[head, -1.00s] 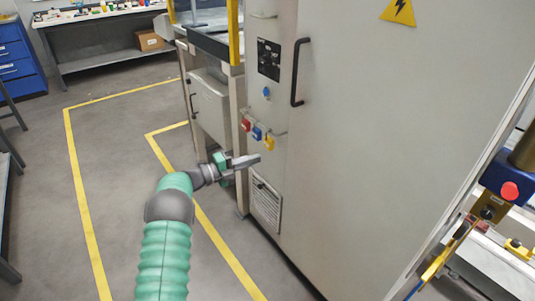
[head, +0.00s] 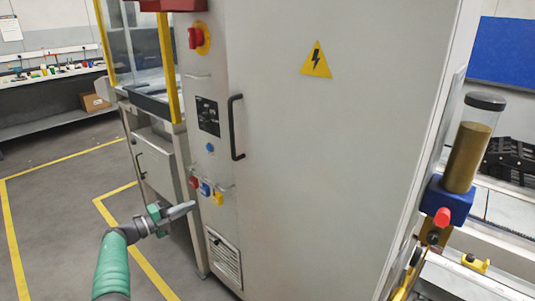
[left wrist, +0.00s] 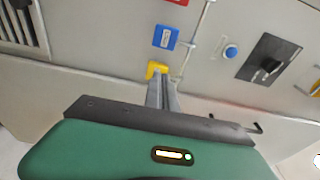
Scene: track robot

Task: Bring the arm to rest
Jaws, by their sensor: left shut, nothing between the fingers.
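My left arm comes in at the lower left of the head view. Its gripper (head: 182,210) is shut and empty, in front of the lower left part of the grey cabinet (head: 310,160), pointing right. In the left wrist view the closed fingers (left wrist: 161,88) point toward the cabinet front, with the tips by a yellow padlock (left wrist: 156,69). I cannot tell whether they touch it. The right gripper is not in view.
Red (head: 194,182), blue (head: 205,189) and yellow tags hang on a rail on the cabinet. A black door handle (head: 236,127) sticks out above right. A red switch (head: 196,38) is higher up. Open floor with yellow lines (head: 15,240) lies left.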

